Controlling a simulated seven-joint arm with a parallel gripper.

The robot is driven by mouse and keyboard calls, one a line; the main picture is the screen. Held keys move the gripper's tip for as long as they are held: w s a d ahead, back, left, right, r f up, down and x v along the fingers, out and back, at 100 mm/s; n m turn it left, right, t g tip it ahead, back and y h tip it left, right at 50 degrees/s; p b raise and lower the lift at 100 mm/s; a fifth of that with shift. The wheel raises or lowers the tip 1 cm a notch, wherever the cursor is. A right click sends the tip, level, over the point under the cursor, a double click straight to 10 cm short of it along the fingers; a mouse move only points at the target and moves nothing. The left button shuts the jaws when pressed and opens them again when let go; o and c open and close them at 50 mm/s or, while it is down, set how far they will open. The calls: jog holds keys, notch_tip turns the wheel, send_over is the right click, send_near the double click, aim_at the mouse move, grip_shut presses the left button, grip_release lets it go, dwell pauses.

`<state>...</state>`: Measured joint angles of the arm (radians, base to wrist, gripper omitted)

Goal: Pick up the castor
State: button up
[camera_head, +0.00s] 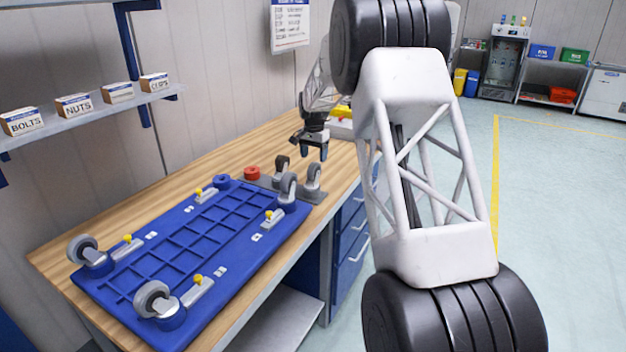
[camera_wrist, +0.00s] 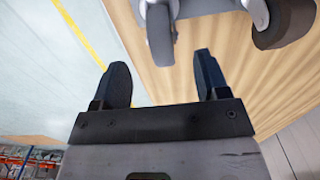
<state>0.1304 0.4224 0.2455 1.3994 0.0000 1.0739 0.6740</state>
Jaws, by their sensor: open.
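Other castors sit at the board's corners: near left (camera_head: 82,247), near right (camera_head: 154,299) and far right (camera_head: 288,187). My gripper (camera_head: 314,152) is above the plate, close to its two castors, open and empty. In the wrist view, my two black fingers (camera_wrist: 160,75) are spread apart. A grey castor wheel (camera_wrist: 160,32) shows just beyond the gap between them. A darker wheel (camera_wrist: 286,22) is at upper right. No contact is visible.
The blue board (camera_head: 190,240) with yellow-knobbed clamps covers much of the wooden bench (camera_head: 215,155). A shelf with labelled boxes (camera_head: 74,105) is at the left wall.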

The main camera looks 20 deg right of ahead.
aim_at(313, 173)
jog(key=shift+f, duration=1.3)
jog(key=shift+f, duration=0.1)
jog(key=shift+a+f, duration=0.15)
jog(key=shift+f, duration=2.35)
jog(key=shift+c, duration=0.3)
grip_shut()
